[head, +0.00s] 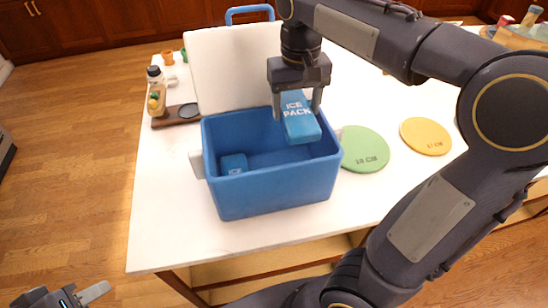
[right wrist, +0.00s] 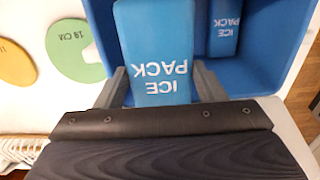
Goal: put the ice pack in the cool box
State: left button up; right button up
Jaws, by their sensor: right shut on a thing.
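A blue ice pack (head: 300,117) with white lettering is held between the fingers of my right gripper (head: 297,100), over the right part of the open blue cool box (head: 275,190). Its lower end is around the height of the box opening. In the right wrist view the ice pack (right wrist: 155,45) sits between both fingers (right wrist: 163,88). A second, similar ice pack (head: 233,164) lies inside the box at the left; it also shows in the right wrist view (right wrist: 224,28). My left gripper (head: 75,297) is at the bottom left, off the table, partly cut off.
The white lid (head: 235,65) stands open behind the box. A green disc (head: 364,149) and a yellow disc (head: 426,136) lie to the right. A bottle (head: 156,92) and a wooden board (head: 175,115) are at the left. The white table (head: 165,220) is clear at front left.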

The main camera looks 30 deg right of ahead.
aim_at(296, 121)
notch_tip(296, 121, down, 16)
jog(key=shift+f, duration=0.2)
jog(key=shift+f+b, duration=0.1)
jog(key=shift+b, duration=0.2)
jog(key=shift+f+b, duration=0.35)
jog(key=shift+f, duration=0.15)
jog(key=o, duration=1.1)
jog(key=shift+r+p, duration=0.35)
jog(key=shift+r, duration=0.05)
notch_tip(296, 121, up, 12)
jog(key=shift+s+r, duration=0.1)
jog(key=shift+r, duration=0.1)
